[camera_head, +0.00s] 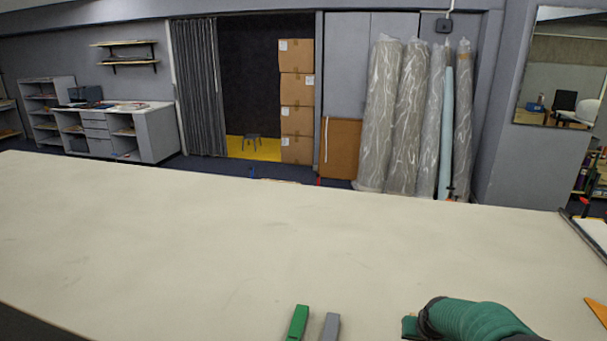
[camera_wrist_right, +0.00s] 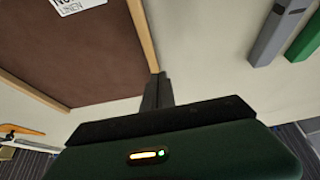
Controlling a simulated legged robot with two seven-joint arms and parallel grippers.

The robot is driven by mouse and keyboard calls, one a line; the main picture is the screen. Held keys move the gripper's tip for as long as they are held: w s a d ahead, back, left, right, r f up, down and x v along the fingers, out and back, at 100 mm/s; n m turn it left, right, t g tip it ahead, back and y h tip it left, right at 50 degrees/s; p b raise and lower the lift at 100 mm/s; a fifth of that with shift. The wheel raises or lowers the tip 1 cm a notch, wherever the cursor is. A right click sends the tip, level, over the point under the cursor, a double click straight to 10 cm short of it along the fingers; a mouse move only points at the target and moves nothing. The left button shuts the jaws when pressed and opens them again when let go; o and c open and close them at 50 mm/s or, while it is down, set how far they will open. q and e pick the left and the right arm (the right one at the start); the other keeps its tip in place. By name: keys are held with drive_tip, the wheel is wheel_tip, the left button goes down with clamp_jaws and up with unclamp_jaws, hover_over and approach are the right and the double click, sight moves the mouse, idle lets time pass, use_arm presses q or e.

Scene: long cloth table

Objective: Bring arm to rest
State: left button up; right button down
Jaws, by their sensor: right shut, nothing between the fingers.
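My right gripper (camera_wrist_right: 158,82) shows in the right wrist view with its dark fingers together and nothing between them. Its fingertips appear beside the corner of a brown-lined tray with a light wood rim (camera_wrist_right: 140,30); I cannot tell whether they touch it. Part of my green right arm shows at the bottom right of the head view, over the near part of the table. My left arm and gripper are not in view.
A long cream table (camera_head: 250,230) is mostly bare. A green bar (camera_head: 298,322) and a grey bar (camera_head: 330,327) lie near the front edge. An orange piece (camera_head: 597,310) is at the right. A white label (camera_wrist_right: 78,5) reading "LINEN" is on the tray.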

drive_tip(key=s+a+n, duration=0.1)
drive_tip(key=s+a, duration=0.2)
drive_tip(key=s, duration=0.6)
drive_tip(key=s+a+r+g, duration=0.1)
drive_tip(key=s+a, duration=0.3)
drive_tip(key=s, duration=0.5)
drive_tip(key=s+a+n+g+y, duration=0.1)
drive_tip(key=s+a, duration=0.2)
drive_tip(key=s, duration=0.6)
drive_tip(key=shift+s+a+r+n, duration=0.15)
drive_tip(key=shift+n, duration=0.15)
